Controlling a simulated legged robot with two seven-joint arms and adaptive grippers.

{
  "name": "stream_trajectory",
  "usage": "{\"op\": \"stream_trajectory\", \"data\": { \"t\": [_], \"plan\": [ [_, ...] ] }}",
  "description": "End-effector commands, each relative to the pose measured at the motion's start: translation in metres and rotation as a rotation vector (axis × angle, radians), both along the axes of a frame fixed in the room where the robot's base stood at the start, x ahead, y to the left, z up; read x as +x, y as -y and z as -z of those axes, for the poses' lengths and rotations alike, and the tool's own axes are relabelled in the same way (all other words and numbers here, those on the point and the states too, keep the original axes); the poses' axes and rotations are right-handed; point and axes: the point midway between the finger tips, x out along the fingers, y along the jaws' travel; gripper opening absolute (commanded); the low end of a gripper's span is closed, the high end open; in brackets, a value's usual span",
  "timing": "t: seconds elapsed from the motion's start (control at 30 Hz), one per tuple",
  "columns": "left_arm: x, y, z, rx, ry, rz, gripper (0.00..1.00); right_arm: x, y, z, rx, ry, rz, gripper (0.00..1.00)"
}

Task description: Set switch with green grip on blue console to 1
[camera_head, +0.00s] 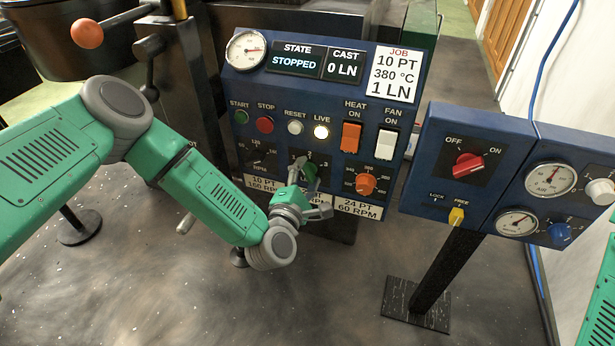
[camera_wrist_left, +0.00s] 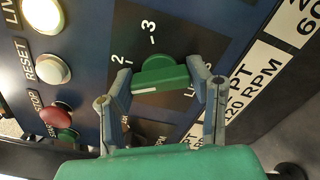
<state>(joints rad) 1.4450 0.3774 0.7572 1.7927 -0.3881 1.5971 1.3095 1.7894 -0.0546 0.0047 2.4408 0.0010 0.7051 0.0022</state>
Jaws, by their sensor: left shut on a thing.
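The blue console (camera_head: 334,105) stands in front of me with buttons, switches and knobs. The switch with the green grip (camera_head: 309,172) is low in its middle, below the lit LIVE button. In the left wrist view the green grip (camera_wrist_left: 168,74) carries a white mark near its left end; the numbers 2 and 3 show on the plate, but I cannot read a 1. My left gripper (camera_head: 304,172) is at the switch. In the left wrist view its fingers (camera_wrist_left: 162,80) are shut on the green grip, one on each side. My right gripper is out of view.
Close beside the switch are an orange knob (camera_head: 366,184) on the right and a black dial (camera_head: 259,153) on the left. A second blue panel (camera_head: 432,160) with a red knob (camera_head: 467,164) stands further right. White speed labels lie just below the switch.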

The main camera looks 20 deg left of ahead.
Motion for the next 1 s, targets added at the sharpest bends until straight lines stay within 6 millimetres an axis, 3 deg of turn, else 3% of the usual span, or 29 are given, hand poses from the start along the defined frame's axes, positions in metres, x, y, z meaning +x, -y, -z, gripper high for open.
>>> {"op": "stream_trajectory", "data": {
  "t": [0.03,0.5,1.0],
  "plan": [
    [-0.002,-0.003,0.008,-0.040,-0.014,-0.005,0.17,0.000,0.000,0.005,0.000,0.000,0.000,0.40],
    [-0.002,-0.002,0.009,-0.406,-0.029,-0.004,0.17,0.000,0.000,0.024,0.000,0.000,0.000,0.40],
    [-0.003,-0.002,0.009,-0.535,-0.038,-0.005,0.18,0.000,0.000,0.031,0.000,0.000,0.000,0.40]
  ]
}}
